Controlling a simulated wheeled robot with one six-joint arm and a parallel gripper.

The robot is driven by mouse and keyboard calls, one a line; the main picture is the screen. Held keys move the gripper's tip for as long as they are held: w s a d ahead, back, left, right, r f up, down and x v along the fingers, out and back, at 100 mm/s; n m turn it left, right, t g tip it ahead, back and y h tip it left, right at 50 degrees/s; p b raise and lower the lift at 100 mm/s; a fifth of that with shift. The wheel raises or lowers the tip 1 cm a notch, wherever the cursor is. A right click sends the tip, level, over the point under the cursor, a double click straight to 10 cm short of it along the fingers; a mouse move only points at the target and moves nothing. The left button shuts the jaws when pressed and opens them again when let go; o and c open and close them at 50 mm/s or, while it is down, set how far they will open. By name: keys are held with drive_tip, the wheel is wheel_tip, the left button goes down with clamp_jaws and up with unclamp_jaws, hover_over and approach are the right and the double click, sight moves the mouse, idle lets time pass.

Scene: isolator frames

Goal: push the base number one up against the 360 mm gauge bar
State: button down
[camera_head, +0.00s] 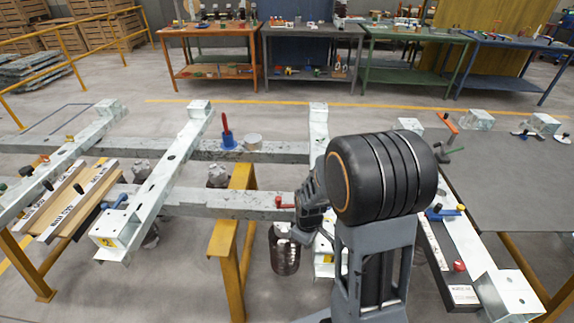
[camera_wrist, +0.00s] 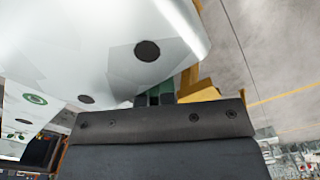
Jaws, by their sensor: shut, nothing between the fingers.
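Several galvanised steel bases with bolt holes lie across two long grey rails in the head view. One base (camera_head: 318,122) runs partly behind my arm and shows a yellow label at its near end. Another base (camera_head: 160,180) with a yellow label lies to its left. I cannot read which is number one. A dark bar (camera_head: 437,262) with a white label lies at right beside another steel part; its marking is too small to read, so I cannot confirm it is the 360 mm gauge bar. My gripper (camera_wrist: 160,96) is shut and empty, close beside a holed steel surface (camera_wrist: 110,60); contact is unclear.
Labelled bars (camera_head: 73,200) lie at left. A blue holder with a red tool (camera_head: 229,138) and a tin (camera_head: 252,141) stand on the far rail. A dark cylinder (camera_head: 285,252) is below my arm. A grey table (camera_head: 515,185) stands at right. Yellow trestles (camera_head: 232,235) stand below.

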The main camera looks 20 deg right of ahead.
drive_tip(key=shift+d, duration=0.15)
drive_tip(key=shift+s+d, duration=0.1)
drive_tip(key=shift+w+a, duration=0.2)
drive_tip(key=shift+a, duration=0.25)
drive_tip(key=shift+w+a, duration=0.2)
drive_tip(key=shift+a, duration=0.25)
drive_tip(key=shift+r, duration=0.1)
wheel_tip(320, 180, up, 9)
drive_tip(key=p, duration=0.7)
idle(0.4)
